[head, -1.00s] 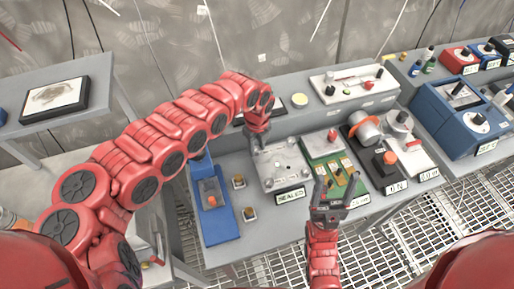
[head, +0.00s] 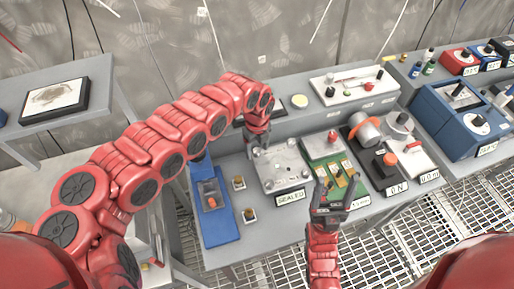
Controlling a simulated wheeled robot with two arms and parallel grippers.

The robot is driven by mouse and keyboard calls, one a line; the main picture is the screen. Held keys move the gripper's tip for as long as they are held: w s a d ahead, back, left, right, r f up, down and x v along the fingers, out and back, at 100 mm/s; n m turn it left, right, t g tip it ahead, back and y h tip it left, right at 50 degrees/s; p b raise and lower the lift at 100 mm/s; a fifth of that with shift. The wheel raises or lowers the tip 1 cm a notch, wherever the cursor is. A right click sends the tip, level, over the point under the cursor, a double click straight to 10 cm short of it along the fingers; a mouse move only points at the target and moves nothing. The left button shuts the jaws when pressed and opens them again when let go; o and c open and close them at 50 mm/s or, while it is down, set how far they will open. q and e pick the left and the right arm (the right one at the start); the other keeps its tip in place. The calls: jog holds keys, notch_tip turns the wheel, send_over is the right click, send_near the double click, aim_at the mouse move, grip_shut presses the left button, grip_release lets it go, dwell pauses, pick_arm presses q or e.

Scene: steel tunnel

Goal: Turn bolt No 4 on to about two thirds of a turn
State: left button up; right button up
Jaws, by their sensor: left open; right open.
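A light grey metal plate (head: 281,170) with several bolts lies on the grey bench, with a label reading SEALED (head: 291,197) at its front edge. The bolts are small, and I cannot read which one is No 4. My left gripper (head: 256,150) is open and points down at the plate's back left corner. Its fingers hide that corner, and I cannot tell whether they touch a bolt. My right gripper (head: 331,190) is open and empty, in front of the green board (head: 341,178) and covering part of it.
A blue device (head: 214,212) and two small square-based knobs (head: 249,215) stand left of the plate. A dark box with a red knob (head: 386,166) and a blue box (head: 460,120) stand to the right. A raised shelf runs behind.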

aim_at(257, 150)
pick_arm(q)
jog(key=shift+r, duration=0.1)
notch_tip(257, 150, up, 2)
jog(key=shift+w+r+b, duration=0.1)
jog(key=shift+w+b, duration=0.05)
jog(key=shift+b, duration=0.25)
notch_tip(257, 150, up, 3)
jog(key=shift+f+p, duration=0.2)
jog(key=shift+p, duration=0.45)
notch_tip(257, 150, up, 12)
jog(key=p, duration=0.9)
jog(key=shift+s+r, duration=0.2)
jog(key=shift+r, duration=0.05)
jog(key=shift+f, duration=0.1)
jog(key=shift+d, duration=0.1)
